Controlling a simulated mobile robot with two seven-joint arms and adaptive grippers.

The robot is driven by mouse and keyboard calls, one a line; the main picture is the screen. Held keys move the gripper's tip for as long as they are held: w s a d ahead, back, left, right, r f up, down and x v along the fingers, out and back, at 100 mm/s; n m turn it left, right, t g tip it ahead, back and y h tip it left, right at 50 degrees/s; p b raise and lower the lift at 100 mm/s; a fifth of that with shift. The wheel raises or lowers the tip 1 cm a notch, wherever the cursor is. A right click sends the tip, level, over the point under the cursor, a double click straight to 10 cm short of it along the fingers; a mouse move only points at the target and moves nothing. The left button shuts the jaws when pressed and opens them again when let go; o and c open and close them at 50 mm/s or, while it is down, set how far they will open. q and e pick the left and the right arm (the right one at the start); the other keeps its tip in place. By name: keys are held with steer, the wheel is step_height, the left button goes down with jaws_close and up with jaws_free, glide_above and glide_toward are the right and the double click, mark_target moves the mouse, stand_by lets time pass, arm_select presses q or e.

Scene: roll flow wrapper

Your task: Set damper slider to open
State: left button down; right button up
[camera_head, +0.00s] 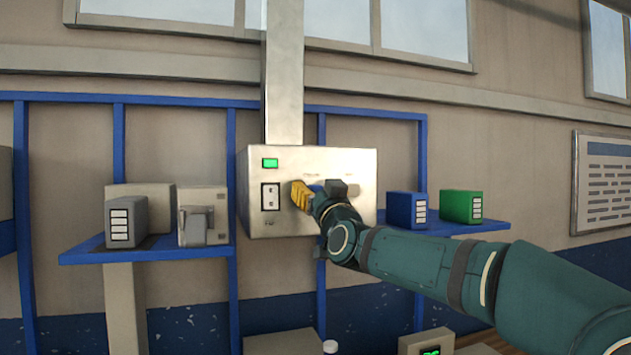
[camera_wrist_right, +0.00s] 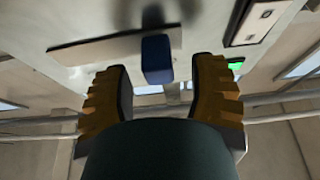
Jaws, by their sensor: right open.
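The metal control box (camera_head: 330,162) hangs on the wall under a vertical duct. A small blue slider knob (camera_wrist_right: 157,58) sticks out from a pale plate with a dark slot on its face in the right wrist view. My right gripper (camera_head: 308,192), with yellow ribbed fingers, is at the front of the box. In the wrist view its fingers (camera_wrist_right: 160,88) are spread apart with the blue knob in the gap between them; I see no contact. The gripper hides much of the slider in the head view, and labels there are too small to read. My left gripper is out of view.
The box carries a lit green indicator (camera_head: 270,163) and a rocker switch (camera_head: 270,197). Blue shelves flank it, with a grey binder-like box (camera_head: 126,222) at left and blue (camera_head: 406,210) and green (camera_head: 461,206) ones at right. My right arm spans the lower right.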

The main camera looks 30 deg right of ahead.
steer(key=shift+x, duration=0.75)
jaws_close()
